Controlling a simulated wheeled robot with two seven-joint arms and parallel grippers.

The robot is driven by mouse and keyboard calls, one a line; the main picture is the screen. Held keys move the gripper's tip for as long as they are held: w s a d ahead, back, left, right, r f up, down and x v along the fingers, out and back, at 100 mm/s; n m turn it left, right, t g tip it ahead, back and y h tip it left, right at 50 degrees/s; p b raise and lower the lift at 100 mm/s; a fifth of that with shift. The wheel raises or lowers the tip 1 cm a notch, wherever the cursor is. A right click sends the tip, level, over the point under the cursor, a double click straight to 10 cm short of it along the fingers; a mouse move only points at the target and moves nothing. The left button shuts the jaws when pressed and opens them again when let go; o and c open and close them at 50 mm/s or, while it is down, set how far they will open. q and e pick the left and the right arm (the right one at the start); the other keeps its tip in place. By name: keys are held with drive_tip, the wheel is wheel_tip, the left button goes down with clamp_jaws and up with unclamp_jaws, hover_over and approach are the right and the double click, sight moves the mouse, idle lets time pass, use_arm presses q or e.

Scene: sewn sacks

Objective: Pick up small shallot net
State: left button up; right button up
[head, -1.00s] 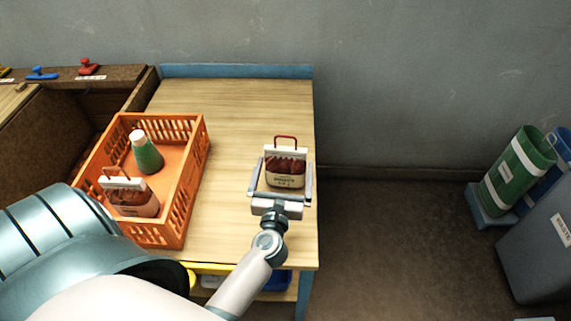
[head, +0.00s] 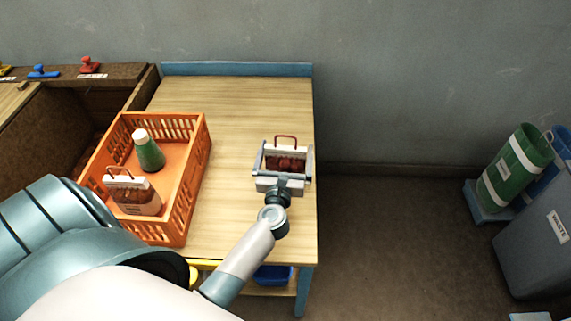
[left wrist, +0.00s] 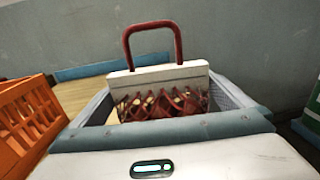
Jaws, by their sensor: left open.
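The small shallot net (head: 286,161) stands upright on the right part of the wooden table, with a white top band and a red loop handle. My left gripper (head: 284,161) is open, with one finger on each side of the net. The gripper body hides the lower part of the net in the head view. In the left wrist view the net (left wrist: 160,100) stands between the fingers, its handle rising above them. I cannot tell whether the fingers touch it. My right gripper is not in view.
Bare table (head: 235,110) lies behind the net. A grey bin (head: 540,240) stands at the far right.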

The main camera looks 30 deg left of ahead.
sight(287, 136)
use_arm(q)
drive_tip(key=shift+x, duration=1.15)
drive_tip(key=c, duration=1.7)
drive_tip(key=shift+o, duration=0.2)
drive_tip(key=shift+r, duration=0.2)
wheel_tip(287, 136, up, 4)
drive_tip(key=shift+f+p, duration=0.2)
drive_tip(key=shift+p, duration=0.4)
drive_tip(key=s+d+r+b, duration=0.1)
drive_tip(key=s+d+r, duration=0.6)
drive_tip(key=s+d, duration=0.1)
drive_tip(key=shift+d, duration=0.3)
